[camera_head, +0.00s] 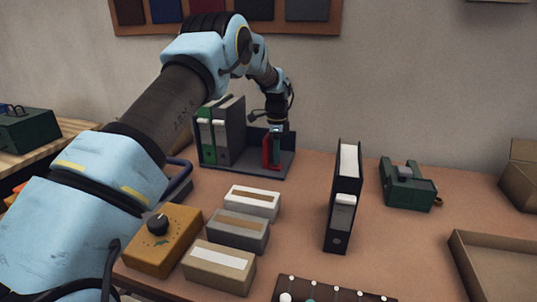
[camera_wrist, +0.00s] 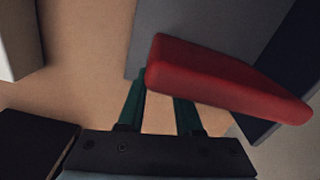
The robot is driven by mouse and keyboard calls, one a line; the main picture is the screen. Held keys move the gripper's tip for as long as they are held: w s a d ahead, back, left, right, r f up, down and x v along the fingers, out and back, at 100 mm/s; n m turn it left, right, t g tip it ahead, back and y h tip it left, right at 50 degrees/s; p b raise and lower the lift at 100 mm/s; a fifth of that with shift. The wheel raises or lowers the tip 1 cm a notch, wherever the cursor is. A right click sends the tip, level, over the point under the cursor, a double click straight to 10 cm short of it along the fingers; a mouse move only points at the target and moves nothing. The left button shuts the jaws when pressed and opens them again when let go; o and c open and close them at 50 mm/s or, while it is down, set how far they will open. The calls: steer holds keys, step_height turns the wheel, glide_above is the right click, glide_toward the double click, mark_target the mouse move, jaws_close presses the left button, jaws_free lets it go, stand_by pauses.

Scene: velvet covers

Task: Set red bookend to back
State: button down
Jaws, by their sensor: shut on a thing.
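The red bookend (camera_head: 267,152) stands upright in the dark file rack (camera_head: 285,167), to the right of the binders, in the head view. In the wrist view the red bookend (camera_wrist: 225,78) shows as a thick red slab across the fingertips. My gripper (camera_head: 276,145) is over the rack, shut on the red bookend; its teal fingers show in the wrist view (camera_wrist: 160,105). A green binder (camera_head: 206,140) and a grey binder (camera_head: 232,130) stand at the rack's left side. My fingers partly hide the bookend in the head view.
A black binder (camera_head: 342,200) stands alone on the table right of the rack. A green device (camera_head: 408,185) and a cardboard tray (camera_head: 490,270) are farther right. Several boxes (camera_head: 252,202) and a yellow knob box (camera_head: 160,240) lie in front of the rack.

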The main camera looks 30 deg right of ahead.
steer(key=shift+s+d, duration=0.6)
steer(key=c, duration=0.6)
jaws_free()
steer(key=shift+r, duration=0.1)
step_height(320, 180, up, 11)
steer(key=shift+f+b, duration=0.15)
steer(key=shift+b, duration=0.95)
